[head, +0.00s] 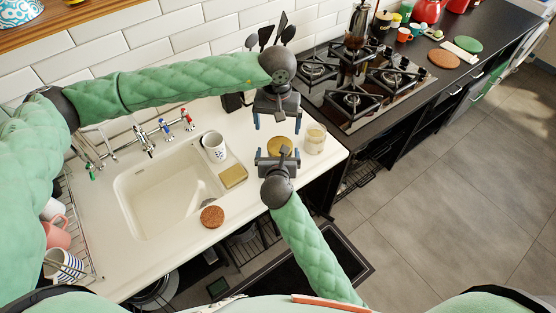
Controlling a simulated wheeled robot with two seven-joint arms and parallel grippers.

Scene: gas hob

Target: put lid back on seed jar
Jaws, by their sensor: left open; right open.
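A clear glass jar (315,139) with pale contents, which looks like the seed jar, stands upright near the right end of the white counter. A round golden-brown disc (280,145), which looks like the lid, is just left of the jar and partly hidden by my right gripper. My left gripper (277,122) is open and empty, above the disc in the picture and left of the jar. My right gripper (277,155) is open, with its fingers at the near side of the disc. I cannot tell whether they touch it.
A white sink (150,205) with a tap lies left. The black gas hob (352,100) is beyond the jar. Utensils stand behind my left gripper.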

